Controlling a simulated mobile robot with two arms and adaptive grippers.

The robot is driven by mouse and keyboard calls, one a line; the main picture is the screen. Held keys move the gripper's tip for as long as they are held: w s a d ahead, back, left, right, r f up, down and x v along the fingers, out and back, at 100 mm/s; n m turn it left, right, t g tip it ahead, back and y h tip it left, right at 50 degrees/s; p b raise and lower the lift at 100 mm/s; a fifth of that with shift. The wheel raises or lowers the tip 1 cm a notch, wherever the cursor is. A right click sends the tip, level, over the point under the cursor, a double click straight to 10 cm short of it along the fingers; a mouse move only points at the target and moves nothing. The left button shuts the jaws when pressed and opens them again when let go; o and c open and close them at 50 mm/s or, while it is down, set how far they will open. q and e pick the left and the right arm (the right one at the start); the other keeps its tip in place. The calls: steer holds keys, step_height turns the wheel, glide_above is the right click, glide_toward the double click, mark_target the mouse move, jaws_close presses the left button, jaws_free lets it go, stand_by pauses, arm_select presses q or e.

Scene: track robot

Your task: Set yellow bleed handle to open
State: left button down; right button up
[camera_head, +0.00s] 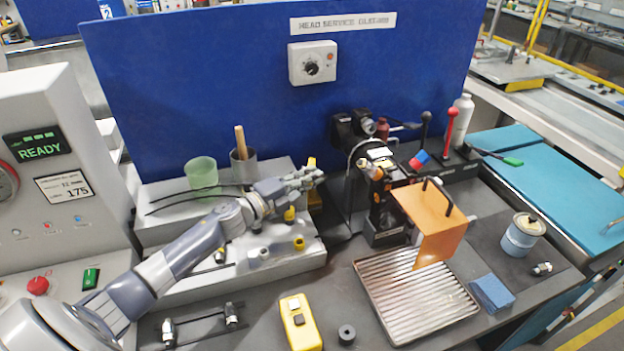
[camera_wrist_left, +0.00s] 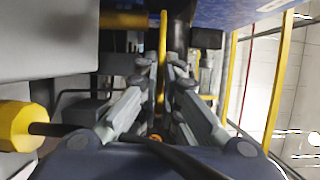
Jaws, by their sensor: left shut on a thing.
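The yellow bleed handle (camera_head: 311,163) stands upright at the right end of the grey stepped block, in front of the blue panel. My left gripper (camera_head: 308,178) reaches in from the left and is shut on it, partly hiding it. In the left wrist view the yellow handle (camera_wrist_left: 162,62) shows as a narrow upright bar between the two fingers of my left gripper (camera_wrist_left: 160,85). The handle's pivot is hidden, and I cannot tell its exact setting. My right gripper is not in view.
A green cup (camera_head: 201,173) and a grey cup with a wooden stick (camera_head: 243,167) stand behind my left arm. A black machine with an orange guard (camera_head: 430,212) stands to the right, above a ribbed metal tray (camera_head: 415,305). A yellow device (camera_head: 300,322) lies in front.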

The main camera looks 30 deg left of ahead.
arm_select(q)
steer(key=c, duration=1.8)
jaws_free()
steer(key=shift+s, duration=0.1)
steer(key=v, duration=1.1)
steer(key=shift+s+a, duration=0.15)
steer(key=shift+s, duration=0.25)
